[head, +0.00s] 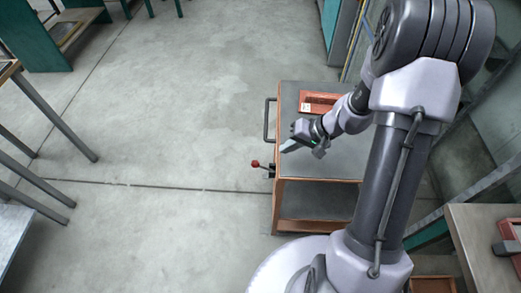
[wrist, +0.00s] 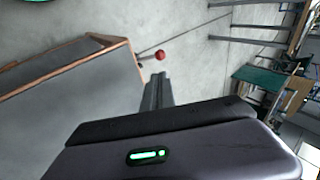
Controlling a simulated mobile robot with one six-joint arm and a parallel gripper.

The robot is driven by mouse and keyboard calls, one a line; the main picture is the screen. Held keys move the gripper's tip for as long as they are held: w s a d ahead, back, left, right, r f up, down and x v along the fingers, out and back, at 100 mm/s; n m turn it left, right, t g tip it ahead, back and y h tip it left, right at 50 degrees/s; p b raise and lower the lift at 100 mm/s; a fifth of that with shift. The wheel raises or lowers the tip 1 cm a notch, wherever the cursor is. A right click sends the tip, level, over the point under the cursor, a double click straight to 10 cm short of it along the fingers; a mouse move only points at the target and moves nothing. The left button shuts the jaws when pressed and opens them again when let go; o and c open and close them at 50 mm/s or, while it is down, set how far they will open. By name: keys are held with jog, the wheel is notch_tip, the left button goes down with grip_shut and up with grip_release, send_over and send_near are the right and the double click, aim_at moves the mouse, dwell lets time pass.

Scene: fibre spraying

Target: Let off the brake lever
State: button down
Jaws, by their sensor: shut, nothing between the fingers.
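The brake lever (head: 256,164) has a red knob and sticks out from the left side of a cart (head: 290,207), below the cart's handle. In the wrist view its red knob (wrist: 160,55) shows just beyond my fingertips, against the floor. My gripper (head: 287,148) is shut and empty, above the left edge of the cart top and to the upper right of the knob. In the wrist view my gripper (wrist: 158,78) points toward the lever, with a gap visible between them. The lever's base is small and partly hidden by the cart edge.
A dark handle (head: 267,120) stands out from the cart's left side, close to the lever. A red tray (head: 318,100) lies on the cart top. Tables (head: 30,200) stand at the far left. The grey floor (head: 180,120) between is clear.

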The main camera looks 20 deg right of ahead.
aim_at(258, 163)
jog(key=b+x, duration=0.4)
jog(key=x, duration=1)
jog(key=shift+s+b, duration=0.1)
jog(key=shift+b, duration=0.3)
jog(key=shift+a, duration=0.1)
